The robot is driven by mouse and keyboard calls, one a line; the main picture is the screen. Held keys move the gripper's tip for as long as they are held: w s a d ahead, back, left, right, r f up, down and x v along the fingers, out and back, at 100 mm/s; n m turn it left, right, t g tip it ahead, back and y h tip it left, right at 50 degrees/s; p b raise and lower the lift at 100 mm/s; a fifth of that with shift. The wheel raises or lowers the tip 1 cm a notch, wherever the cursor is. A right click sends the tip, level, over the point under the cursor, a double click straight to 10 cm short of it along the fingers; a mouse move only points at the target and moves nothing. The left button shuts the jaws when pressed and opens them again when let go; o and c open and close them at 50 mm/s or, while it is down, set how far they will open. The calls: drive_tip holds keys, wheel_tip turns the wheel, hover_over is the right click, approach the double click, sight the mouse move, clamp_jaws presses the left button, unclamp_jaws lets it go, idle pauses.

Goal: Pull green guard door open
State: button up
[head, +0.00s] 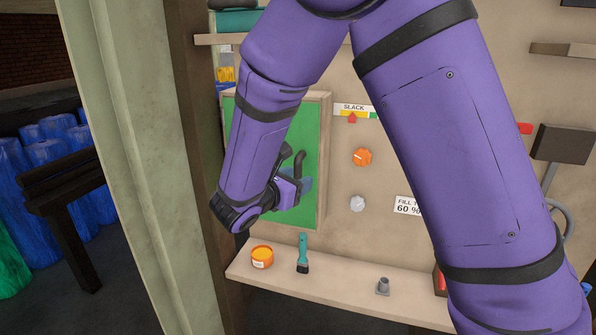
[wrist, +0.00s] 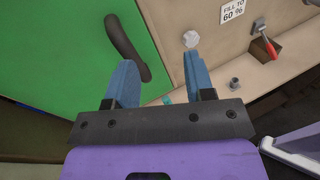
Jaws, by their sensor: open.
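The green guard door (head: 312,155) is a flat green panel in a pale frame on the beige wall, partly hidden behind my arm in the head view. It also fills the upper left of the wrist view (wrist: 60,50). Its dark curved handle (head: 299,162) stands out near the right side; the handle also shows in the wrist view (wrist: 126,45). My gripper (head: 300,187) is in front of the door, just below the handle. In the wrist view its two blue fingers (wrist: 162,78) are spread, with the handle ahead of the left finger and nothing visibly held between them.
A shelf (head: 330,298) below holds an orange-yellow tin (head: 262,257), a teal brush (head: 303,254) and a small grey part (head: 383,287). An orange knob (head: 362,157) and a grey knob (head: 357,203) are right of the door. A pale post (head: 130,150) stands left.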

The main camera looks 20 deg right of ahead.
sight(296, 172)
drive_tip(key=w+a+f+n+t, duration=0.2)
drive_tip(key=a+n+t, duration=0.1)
drive_tip(key=a, duration=0.1)
drive_tip(key=shift+y, duration=0.4)
drive_tip(key=x, duration=1)
drive_tip(key=shift+w+d+f, duration=0.15)
drive_tip(key=shift+f, duration=0.05)
clamp_jaws()
